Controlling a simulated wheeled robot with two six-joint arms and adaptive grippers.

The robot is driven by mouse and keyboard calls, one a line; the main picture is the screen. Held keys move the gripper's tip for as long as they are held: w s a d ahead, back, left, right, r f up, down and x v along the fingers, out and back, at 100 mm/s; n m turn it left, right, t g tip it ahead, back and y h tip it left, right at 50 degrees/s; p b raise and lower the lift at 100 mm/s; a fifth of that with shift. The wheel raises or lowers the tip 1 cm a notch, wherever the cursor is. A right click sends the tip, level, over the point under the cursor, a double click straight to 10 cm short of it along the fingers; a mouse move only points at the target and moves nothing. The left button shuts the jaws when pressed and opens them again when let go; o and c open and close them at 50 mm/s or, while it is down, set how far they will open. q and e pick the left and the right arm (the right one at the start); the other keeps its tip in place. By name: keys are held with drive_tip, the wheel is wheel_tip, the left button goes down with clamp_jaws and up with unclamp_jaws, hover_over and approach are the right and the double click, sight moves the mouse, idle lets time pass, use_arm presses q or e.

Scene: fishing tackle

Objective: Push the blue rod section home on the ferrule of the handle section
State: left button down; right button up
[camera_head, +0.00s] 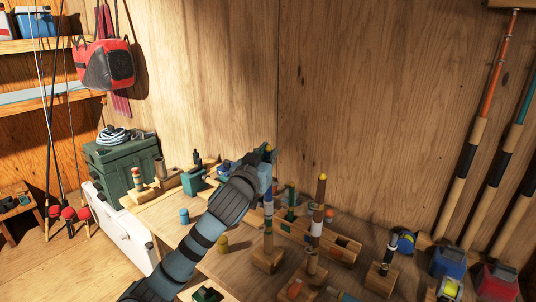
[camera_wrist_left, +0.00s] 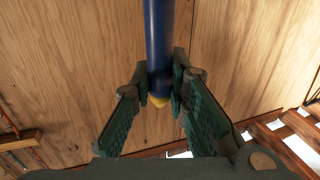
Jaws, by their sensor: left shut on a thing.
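My left gripper (camera_head: 268,156) is shut on the blue rod section, near its yellow end. In the left wrist view the dark blue rod section (camera_wrist_left: 159,40) runs away from between the fingers, with its yellow end close to my palm. In the head view a dark blue stretch of it (camera_head: 268,194) shows upright below the gripper. Directly below stands the upright handle section (camera_head: 268,243), in line with the rod, in a wooden block (camera_head: 268,260). The ferrule is too small to tell, so I cannot tell how far the two overlap. My right gripper is out of view.
A second upright rod with a yellow tip (camera_head: 322,178) stands close on the right. A short upright piece in a wooden block (camera_head: 381,280) and reels (camera_head: 448,262) lie farther right. A green box (camera_head: 122,163) stands at the left. The wooden wall is close behind.

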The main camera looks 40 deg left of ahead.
use_arm(q)
drive_tip(key=shift+f, duration=0.3)
drive_tip(key=c, duration=1.5)
unclamp_jaws()
drive_tip(key=v, duration=0.7)
drive_tip(key=shift+s+d, duration=0.1)
drive_tip(key=shift+s, duration=0.25)
drive_tip(key=shift+w, duration=0.15)
